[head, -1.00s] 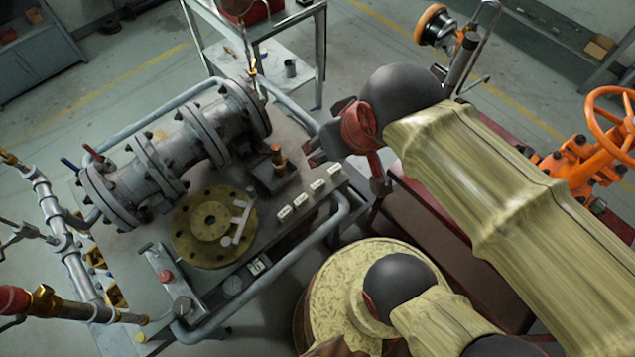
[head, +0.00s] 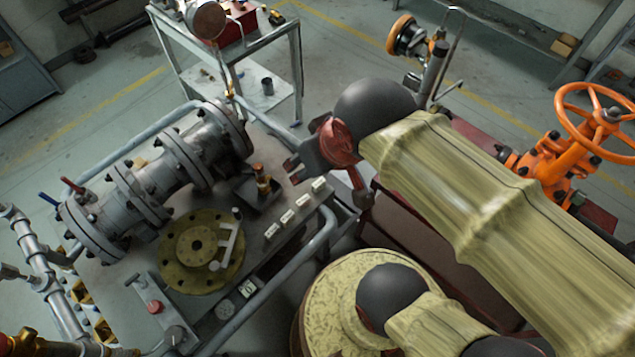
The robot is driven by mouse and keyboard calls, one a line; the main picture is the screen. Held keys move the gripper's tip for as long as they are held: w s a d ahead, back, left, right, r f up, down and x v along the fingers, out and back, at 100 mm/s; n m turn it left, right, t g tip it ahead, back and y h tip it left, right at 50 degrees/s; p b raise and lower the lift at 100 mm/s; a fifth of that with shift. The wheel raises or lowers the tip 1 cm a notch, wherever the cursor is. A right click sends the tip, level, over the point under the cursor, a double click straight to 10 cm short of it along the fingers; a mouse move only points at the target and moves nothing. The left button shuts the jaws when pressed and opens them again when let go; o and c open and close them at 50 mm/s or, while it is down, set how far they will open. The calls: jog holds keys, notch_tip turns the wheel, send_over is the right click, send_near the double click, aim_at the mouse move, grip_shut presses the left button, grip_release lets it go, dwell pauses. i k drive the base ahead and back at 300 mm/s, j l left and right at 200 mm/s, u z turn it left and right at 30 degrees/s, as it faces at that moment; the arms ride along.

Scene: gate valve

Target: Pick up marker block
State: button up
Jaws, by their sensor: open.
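Several small white marker blocks stand in a row along the right edge of the grey workbench (head: 172,283). The row runs from the far block (head: 318,184) through two middle blocks (head: 302,200) (head: 287,216) to the near block (head: 271,231). Which one the task means, I cannot tell. My gripper (head: 291,171) is open, at the upper left of the far block in the picture. It appears apart from the blocks and seems empty; its height above the bench is unclear.
A grey flanged pipe (head: 150,180) lies across the bench. A brass flange disc (head: 190,275) with a light-grey tool (head: 229,245) and a dark holder with a brass fitting (head: 262,185) are near the row. A tubular rail (head: 300,252) runs along the bench front. An orange valve (head: 565,170) stands right.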

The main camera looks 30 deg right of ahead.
aim_at(300, 204)
jog(key=k+j+z, duration=0.15)
jog(key=k+j, duration=0.75)
jog(key=j, duration=0.1)
